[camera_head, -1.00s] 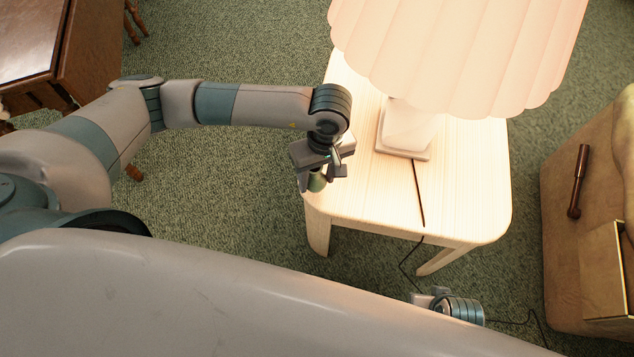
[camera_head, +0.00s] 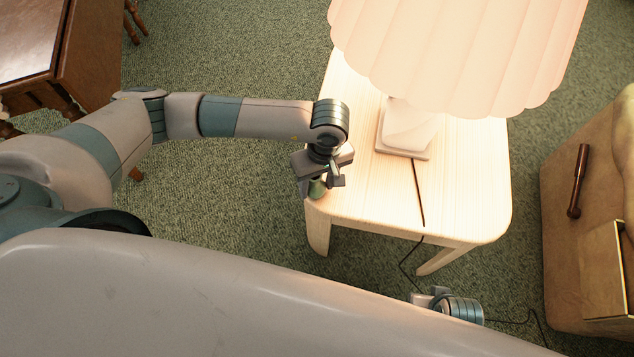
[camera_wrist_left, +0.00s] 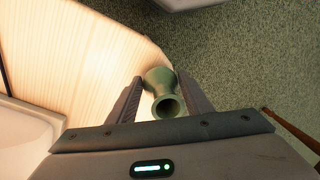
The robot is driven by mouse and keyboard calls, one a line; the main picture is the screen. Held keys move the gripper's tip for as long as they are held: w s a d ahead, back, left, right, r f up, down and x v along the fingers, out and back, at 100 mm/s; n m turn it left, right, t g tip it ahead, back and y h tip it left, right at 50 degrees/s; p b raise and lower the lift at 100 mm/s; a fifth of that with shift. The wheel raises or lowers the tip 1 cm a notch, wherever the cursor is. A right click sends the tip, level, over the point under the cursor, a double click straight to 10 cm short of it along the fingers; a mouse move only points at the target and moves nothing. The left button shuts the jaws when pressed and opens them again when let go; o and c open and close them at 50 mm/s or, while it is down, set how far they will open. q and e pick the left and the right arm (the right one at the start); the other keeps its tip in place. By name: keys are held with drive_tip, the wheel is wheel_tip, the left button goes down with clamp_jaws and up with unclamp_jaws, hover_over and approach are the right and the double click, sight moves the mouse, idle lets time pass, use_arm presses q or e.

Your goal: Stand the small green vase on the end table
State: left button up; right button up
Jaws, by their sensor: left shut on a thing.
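The small green vase (camera_head: 317,188) is between the fingers of my left gripper (camera_head: 324,182), at the left front corner of the pale wood end table (camera_head: 375,205). In the left wrist view the vase (camera_wrist_left: 162,82) shows its open mouth toward the camera, with one finger on each side. My left gripper (camera_wrist_left: 160,100) is shut on it. The vase's base lies against the table's rounded edge in the picture; I cannot tell whether it touches the top. Part of my right gripper (camera_head: 428,299) shows low in the head view, its jaws unclear.
A lit lamp with a pink scalloped shade (camera_head: 455,50) stands on the back of the end table. Its dark cord (camera_head: 418,190) runs over the front edge. The table's front is otherwise clear. A tan armchair (camera_head: 570,240) is at right, a dark wooden table (camera_head: 35,45) at upper left.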

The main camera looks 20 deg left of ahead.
use_arm(q)
drive_tip(key=o, duration=1.1)
use_arm(e)
drive_tip(key=shift+s+r, duration=0.2)
drive_tip(key=shift+r, duration=0.1)
use_arm(q)
drive_tip(key=shift+r, duration=0.15)
use_arm(e)
drive_tip(key=shift+f, duration=0.1)
use_arm(q)
wheel_tip(320, 180, up, 2)
drive_tip(key=shift+w, duration=0.15)
drive_tip(key=r, duration=0.4)
drive_tip(key=shift+w+d+r, duration=0.15)
drive_tip(key=shift+d+r, duration=0.1)
wheel_tip(320, 180, up, 5)
drive_tip(key=shift+w+d+r, duration=0.1)
drive_tip(key=shift+d, duration=0.05)
drive_tip(key=shift+r, duration=0.1)
use_arm(e)
drive_tip(key=shift+r, duration=0.85)
